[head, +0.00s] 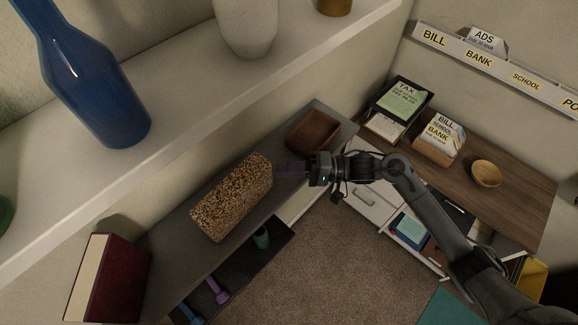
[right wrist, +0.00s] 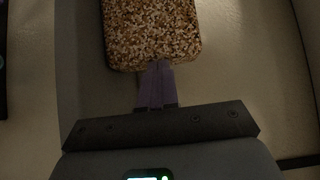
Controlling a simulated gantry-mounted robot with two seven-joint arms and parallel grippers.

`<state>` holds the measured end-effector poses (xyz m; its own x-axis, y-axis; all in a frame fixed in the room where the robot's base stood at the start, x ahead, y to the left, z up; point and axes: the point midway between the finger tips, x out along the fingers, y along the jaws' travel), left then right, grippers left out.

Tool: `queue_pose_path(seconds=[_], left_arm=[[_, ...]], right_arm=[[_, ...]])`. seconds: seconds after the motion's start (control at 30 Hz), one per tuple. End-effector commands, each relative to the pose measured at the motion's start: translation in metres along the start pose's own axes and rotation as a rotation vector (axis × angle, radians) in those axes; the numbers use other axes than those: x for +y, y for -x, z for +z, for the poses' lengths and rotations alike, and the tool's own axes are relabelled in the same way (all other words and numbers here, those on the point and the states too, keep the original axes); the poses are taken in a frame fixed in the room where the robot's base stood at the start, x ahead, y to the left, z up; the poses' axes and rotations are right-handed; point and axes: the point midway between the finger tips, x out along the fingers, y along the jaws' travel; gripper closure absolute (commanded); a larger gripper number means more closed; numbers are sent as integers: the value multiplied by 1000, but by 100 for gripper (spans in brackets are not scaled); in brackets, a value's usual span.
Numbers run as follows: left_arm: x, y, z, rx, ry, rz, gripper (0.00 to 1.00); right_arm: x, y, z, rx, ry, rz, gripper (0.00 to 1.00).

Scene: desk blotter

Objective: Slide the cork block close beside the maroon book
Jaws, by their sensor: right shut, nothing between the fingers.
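The cork block (head: 232,198) is a speckled brown block lying on the dark grey shelf top (head: 172,243). The maroon book (head: 121,277) stands upright at the lower left of the head view, with a gap of bare shelf between it and the block. My right gripper (head: 279,169) is shut and empty, its fingertips at the right end of the block. In the right wrist view the shut purple fingers (right wrist: 157,76) meet the near edge of the cork block (right wrist: 152,32); they look to be touching it. My left gripper is not in view.
A brown wooden tray (head: 313,133) sits on the same shelf, behind my right gripper. A white ledge above carries a blue bottle (head: 92,82) and a pale vase (head: 246,27). Dumbbells (head: 215,290) lie on the lower shelf. A wooden desk (head: 510,203) stands at right.

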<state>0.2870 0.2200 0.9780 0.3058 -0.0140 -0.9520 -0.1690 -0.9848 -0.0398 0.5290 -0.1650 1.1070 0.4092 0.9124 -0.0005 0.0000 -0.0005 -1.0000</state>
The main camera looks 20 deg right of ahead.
Motion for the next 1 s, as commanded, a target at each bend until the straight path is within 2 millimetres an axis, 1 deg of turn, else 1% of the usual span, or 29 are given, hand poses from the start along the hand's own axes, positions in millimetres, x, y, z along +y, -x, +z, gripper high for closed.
queue_pose_path(seconds=[0.13,0.27,0.47,0.6,0.73,0.83,0.9,1.0], left_arm=[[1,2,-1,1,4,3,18],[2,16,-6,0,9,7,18],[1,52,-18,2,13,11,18],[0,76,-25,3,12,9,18],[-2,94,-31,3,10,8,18],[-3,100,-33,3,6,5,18],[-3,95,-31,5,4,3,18],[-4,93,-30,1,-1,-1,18]], right_arm=[[-1,-1,1,0,-1,-1,100],[-5,-10,10,-1,-4,-2,100],[-9,-39,40,-3,-7,-3,100],[-10,-63,64,-3,-7,-4,100],[-8,-88,89,-3,-7,-3,100],[-5,-101,102,-1,-4,-2,100],[1,-99,99,1,0,0,100],[1,-99,99,0,0,0,100]])
